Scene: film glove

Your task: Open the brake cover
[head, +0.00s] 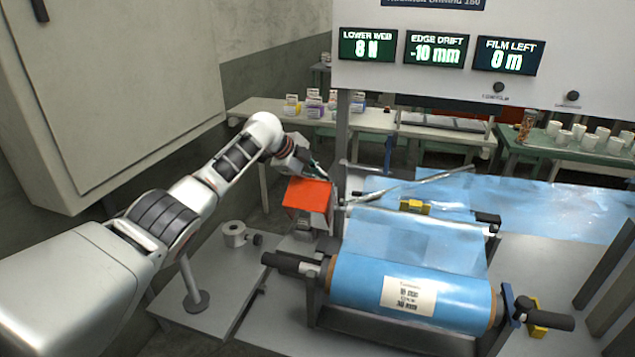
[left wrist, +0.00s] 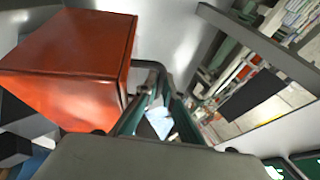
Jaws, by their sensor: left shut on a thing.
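The brake cover (head: 308,195) is an orange-red box-shaped lid on a grey housing, left of the blue film roll in the head view. It fills the upper left of the left wrist view (left wrist: 65,65). My left gripper (head: 318,170) is at the cover's far upper edge, its fingers small and partly hidden in the head view. In the left wrist view my left gripper (left wrist: 150,95) lies just right of the cover's side. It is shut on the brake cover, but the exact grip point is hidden. My right gripper is not in view.
The blue film roll (head: 412,292) with a white label sits in front right of the cover. A grey metal collar (head: 235,233) lies on the grey side plate. A display panel (head: 430,50) stands above. Tables with small containers (head: 315,104) are behind.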

